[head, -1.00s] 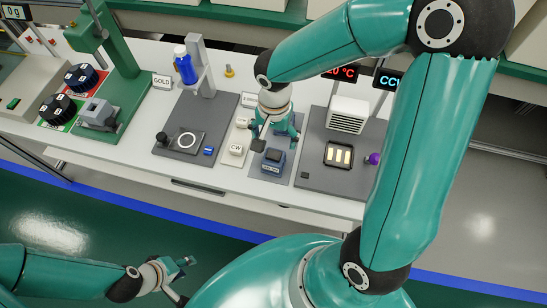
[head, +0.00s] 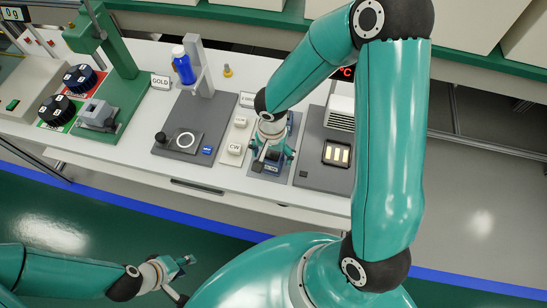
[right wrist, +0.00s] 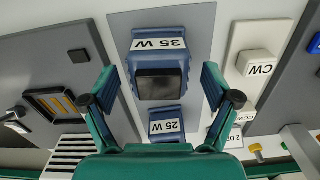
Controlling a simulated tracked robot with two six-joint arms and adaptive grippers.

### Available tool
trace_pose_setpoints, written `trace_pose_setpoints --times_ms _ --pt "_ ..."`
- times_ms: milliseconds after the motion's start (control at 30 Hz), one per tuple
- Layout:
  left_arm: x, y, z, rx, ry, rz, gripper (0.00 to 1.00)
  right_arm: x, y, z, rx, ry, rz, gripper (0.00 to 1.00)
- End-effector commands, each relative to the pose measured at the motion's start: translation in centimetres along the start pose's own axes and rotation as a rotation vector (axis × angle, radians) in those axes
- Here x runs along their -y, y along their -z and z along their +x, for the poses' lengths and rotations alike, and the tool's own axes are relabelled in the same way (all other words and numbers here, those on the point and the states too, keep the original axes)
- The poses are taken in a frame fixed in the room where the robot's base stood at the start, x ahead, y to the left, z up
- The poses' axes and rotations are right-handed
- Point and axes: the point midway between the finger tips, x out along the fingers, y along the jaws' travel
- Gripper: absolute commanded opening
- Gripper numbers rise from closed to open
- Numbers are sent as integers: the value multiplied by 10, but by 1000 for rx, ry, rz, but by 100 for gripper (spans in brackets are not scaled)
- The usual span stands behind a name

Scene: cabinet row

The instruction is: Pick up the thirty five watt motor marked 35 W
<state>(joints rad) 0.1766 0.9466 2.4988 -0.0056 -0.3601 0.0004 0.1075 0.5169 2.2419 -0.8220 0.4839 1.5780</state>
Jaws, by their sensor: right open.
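The 35 W motor (right wrist: 158,72) is a blue block with a dark square top and a white label reading 35 W. In the right wrist view it lies between the spread fingers of my right gripper (right wrist: 160,86), with gaps on both sides. The 25 W motor (right wrist: 166,124), also blue, sits behind it, nearer the palm. In the head view my right gripper (head: 270,154) is over the motor pad and mostly hides the motors. My left gripper (head: 186,277) hangs low at the left, empty with fingers apart, away from the bench.
Beside the motor pad stand the white CW button (head: 235,148) and CCW button (head: 240,122). To the right is a grey plate with a slotted square (head: 336,154). A blue bottle (head: 183,68) and a green press (head: 121,95) stand further left.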

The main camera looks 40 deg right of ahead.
Motion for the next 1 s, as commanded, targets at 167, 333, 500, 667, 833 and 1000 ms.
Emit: trace_pose_setpoints --times_ms 167,333,500,667,833,1000 --pt "0 0 0 0 0 0 40 0 0 0 0 0 0 64" --pt "0 0 0 0 0 0 40 0 0 0 0 1 0 36" --pt "0 0 0 0 0 0 40 0 0 0 0 1 0 8" --pt "0 0 0 0 0 0 40 1 0 -1 -2 3 0 0" --pt "0 0 0 0 0 0 40 0 1 -2 -2 2 0 0" --pt "0 0 -1 0 0 0 40 1 1 -9 -3 3 1 0"
